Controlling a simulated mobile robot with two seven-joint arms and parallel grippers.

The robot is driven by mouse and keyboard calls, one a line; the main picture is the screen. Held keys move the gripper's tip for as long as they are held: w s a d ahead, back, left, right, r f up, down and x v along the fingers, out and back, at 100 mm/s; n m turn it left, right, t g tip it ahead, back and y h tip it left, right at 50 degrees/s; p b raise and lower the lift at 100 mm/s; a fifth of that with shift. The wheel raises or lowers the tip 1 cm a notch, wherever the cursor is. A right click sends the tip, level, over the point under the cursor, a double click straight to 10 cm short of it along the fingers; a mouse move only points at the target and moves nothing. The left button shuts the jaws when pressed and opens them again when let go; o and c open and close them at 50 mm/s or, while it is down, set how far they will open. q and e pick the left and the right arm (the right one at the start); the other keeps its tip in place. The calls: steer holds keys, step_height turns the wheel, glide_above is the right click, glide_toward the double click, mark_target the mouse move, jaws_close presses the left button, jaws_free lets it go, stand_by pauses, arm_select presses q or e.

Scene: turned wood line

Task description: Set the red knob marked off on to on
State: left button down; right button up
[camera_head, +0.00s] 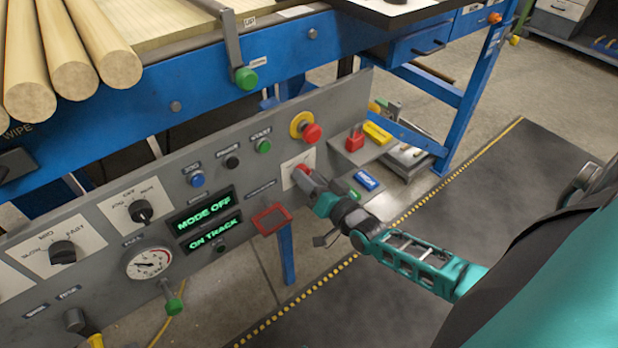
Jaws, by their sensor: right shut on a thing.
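The red knob (303,169) sits on a white plate (288,176) at the right end of the grey control panel. My right gripper (304,180) reaches in from the right and is shut on the knob. Its fingers hide most of the knob and its off and on marks, so I cannot tell which way the knob points. A green-lit display (204,214) on the panel reads MODE OFF, with ON TRACK below it. My left gripper is not in view.
A red and yellow stop button (307,129) is just above my right gripper. A red square frame (271,219) sticks out below left. A shelf with a red padlock (355,139) is to the right. Round wooden rods (75,60) lie at upper left.

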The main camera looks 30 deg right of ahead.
steer(key=o, duration=1)
steer(key=shift+o, duration=0.2)
arm_select(q)
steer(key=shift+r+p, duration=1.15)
steer(key=shift+p, duration=0.05)
arm_select(e)
steer(key=s+d, duration=0.1)
steer(key=s, duration=1.2)
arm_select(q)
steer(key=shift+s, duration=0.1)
arm_select(e)
steer(key=shift+w, duration=0.1)
arm_select(q)
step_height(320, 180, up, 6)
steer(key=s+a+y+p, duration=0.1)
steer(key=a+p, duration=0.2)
steer(key=p, duration=0.7)
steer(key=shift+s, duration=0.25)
arm_select(e)
steer(key=s+a+r+n+g, duration=0.2)
steer(key=a+r+n+g, duration=0.1)
steer(key=a, duration=0.3)
steer(key=s+a+r+n+g, duration=0.2)
steer(key=a+r+n+g, duration=0.2)
steer(key=a, duration=0.3)
steer(key=shift+s+a+r+n, duration=0.2)
steer(key=shift+s+r+n, duration=0.15)
steer(key=shift+r+n, duration=0.2)
